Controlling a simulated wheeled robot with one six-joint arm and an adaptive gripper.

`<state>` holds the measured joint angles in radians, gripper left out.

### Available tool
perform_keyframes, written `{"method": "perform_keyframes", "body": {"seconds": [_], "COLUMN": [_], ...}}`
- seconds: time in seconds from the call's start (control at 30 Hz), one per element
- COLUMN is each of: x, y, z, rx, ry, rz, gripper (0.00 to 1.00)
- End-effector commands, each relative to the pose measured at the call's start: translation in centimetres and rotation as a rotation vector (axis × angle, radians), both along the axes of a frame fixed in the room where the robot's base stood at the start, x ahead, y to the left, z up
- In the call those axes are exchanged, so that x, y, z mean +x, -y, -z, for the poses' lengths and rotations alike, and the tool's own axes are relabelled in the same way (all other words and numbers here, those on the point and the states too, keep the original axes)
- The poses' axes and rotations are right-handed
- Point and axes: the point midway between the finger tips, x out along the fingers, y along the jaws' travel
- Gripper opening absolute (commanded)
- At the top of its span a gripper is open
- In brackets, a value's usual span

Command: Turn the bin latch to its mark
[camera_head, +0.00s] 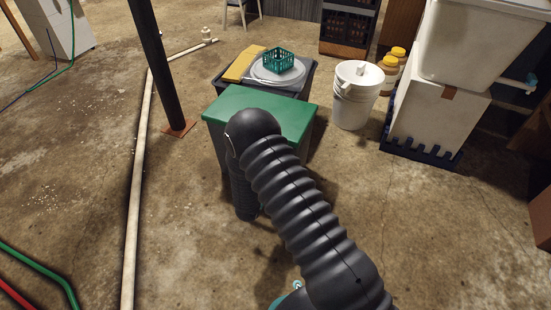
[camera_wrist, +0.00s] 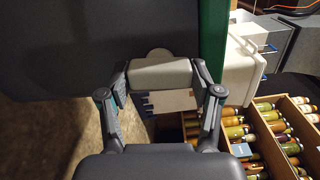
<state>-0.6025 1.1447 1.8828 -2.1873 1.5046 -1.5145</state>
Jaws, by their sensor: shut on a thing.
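The bin with a green lid (camera_head: 290,108) stands on the floor in the middle of the head view, partly covered by my arm. In the wrist view its dark wall (camera_wrist: 60,45) fills the upper left, with the green lid edge (camera_wrist: 213,40) to the right. The pale grey latch (camera_wrist: 160,74) lies crosswise against the wall, with a rounded tab behind it. My gripper (camera_wrist: 161,80) is shut on the latch, one finger at each end. The head view hides the gripper and latch behind my arm. I cannot make out the mark.
A dark tub (camera_head: 308,80) with a green basket (camera_head: 279,61) stands behind the bin. A white bucket (camera_head: 357,95) and jars are to its right. A black post (camera_head: 160,60) and pale pipe (camera_head: 134,200) are left. Bottle crates (camera_wrist: 285,125) show in the wrist view.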

Motion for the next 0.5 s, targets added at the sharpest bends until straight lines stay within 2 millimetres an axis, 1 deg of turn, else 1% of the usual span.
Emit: {"method": "perform_keyframes", "body": {"seconds": [0.2, 0.5], "x": [0.02, 0.01], "y": [-0.2, -0.23], "z": [-0.06, 0.01], "rx": [-0.099, -0.153], "ry": [-0.036, -0.055], "rz": [-0.005, -0.006], "gripper": [0.3, 0.3]}}
